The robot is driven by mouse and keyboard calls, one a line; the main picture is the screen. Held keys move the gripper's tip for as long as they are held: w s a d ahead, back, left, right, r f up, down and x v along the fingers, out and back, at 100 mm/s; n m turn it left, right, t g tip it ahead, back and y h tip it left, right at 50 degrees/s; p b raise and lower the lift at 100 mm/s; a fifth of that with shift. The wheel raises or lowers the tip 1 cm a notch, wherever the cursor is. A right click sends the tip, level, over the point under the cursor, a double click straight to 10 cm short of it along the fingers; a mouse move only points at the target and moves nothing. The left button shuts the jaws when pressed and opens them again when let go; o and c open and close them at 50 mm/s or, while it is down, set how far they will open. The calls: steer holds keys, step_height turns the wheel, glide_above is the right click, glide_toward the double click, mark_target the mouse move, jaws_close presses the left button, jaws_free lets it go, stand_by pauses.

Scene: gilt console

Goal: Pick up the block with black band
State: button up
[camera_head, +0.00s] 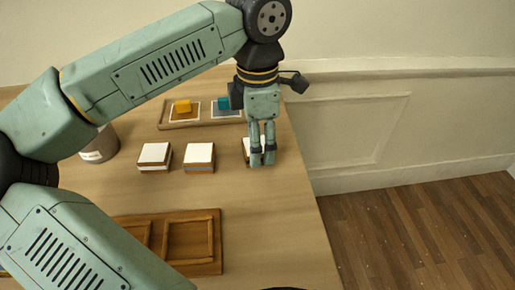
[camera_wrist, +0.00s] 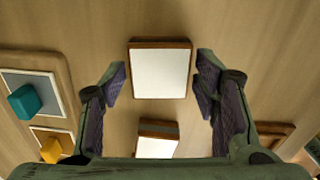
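Three white-topped blocks with brown edges stand in a row on the table in the head view: a left block (camera_head: 154,154), a middle block (camera_head: 199,156) and a right block (camera_head: 247,146) partly hidden behind my gripper (camera_head: 262,160). In the wrist view my gripper (camera_wrist: 160,86) is open, with its fingers apart on both sides of the right block (camera_wrist: 161,72). I cannot tell whether they touch it. The middle block (camera_wrist: 156,143) shows lower in that view, with a dark grey band on its side. The right block's side band is hidden from above.
A wooden tray (camera_head: 171,126) at the back holds a yellow cube (camera_head: 183,106) and a teal cube (camera_head: 224,103) on framed squares. A grey cylinder (camera_head: 100,147) stands at left. A framed wooden board (camera_head: 213,265) lies in front. The table's right edge is close to my gripper.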

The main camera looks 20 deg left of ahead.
steer(key=c, duration=0.8)
